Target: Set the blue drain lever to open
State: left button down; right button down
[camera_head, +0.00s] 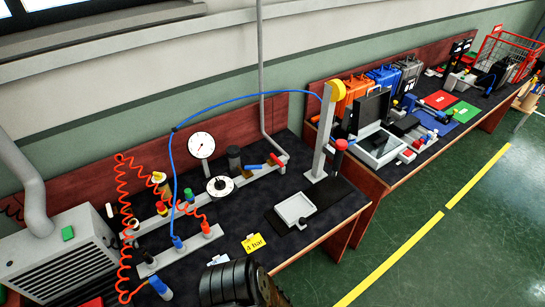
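A small blue lever (253,167) is on the pale rail of the air line assembly on the left bench. It sits between a dark cylindrical bowl (234,159) and a red lever (277,160). The blue lever appears to lie roughly along the rail, but it is too small to tell its exact setting. A black ribbed part at the bottom centre seems to belong to my own arm. It is well in front of the lever and apart from it. No fingertips of either gripper show.
A round gauge (201,145) and a black-and-white dial (220,186) stand left of the lever. A coiled orange hose (124,215) and a thin blue hose (215,103) cross the bench. A grey post (321,135) and a white tray (296,209) stand to the right.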

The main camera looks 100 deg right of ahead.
aim_at(247, 168)
jog(key=k, duration=0.8)
jog(key=z, duration=2.1)
